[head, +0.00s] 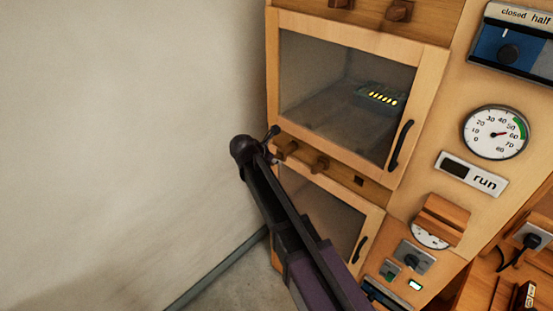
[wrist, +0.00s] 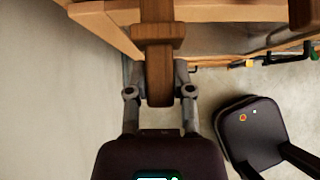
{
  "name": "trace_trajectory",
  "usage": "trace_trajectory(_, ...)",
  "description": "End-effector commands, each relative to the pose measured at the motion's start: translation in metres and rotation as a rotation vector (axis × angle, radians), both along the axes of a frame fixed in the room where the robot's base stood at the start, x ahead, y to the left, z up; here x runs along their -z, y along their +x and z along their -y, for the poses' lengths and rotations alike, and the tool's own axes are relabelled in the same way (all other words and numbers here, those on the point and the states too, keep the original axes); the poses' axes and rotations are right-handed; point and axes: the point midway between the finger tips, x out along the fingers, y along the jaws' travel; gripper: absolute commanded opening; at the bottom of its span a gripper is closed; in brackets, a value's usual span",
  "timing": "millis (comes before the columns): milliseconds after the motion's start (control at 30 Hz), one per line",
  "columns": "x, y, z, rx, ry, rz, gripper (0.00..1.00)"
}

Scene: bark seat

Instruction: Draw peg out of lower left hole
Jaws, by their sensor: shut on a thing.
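The wooden peg (wrist: 160,84) stands between my two fingers in the wrist view, with a wider wooden collar (wrist: 160,32) against the cabinet's rail. My gripper (wrist: 158,72) is shut on it. In the head view my gripper (head: 274,152) is at the left end of the lower rail, at the leftmost peg (head: 288,149), which it partly hides. Further right is an empty dark square hole (head: 359,181). Whether the held peg is fully seated cannot be told.
An upper rail holds two more pegs (head: 398,10). Glazed doors with black handles (head: 401,146) lie above and below the lower rail. A gauge (head: 496,132) and run plate (head: 472,174) are to the right. The bare wall (head: 120,130) is left; open space lies before it.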

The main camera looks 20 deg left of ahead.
Motion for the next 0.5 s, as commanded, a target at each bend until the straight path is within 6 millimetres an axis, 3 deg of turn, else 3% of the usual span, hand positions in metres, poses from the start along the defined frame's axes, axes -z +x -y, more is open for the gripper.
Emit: trace_trajectory(500,0.000,-0.017,-0.006,0.001,0.001,0.000,0.00)
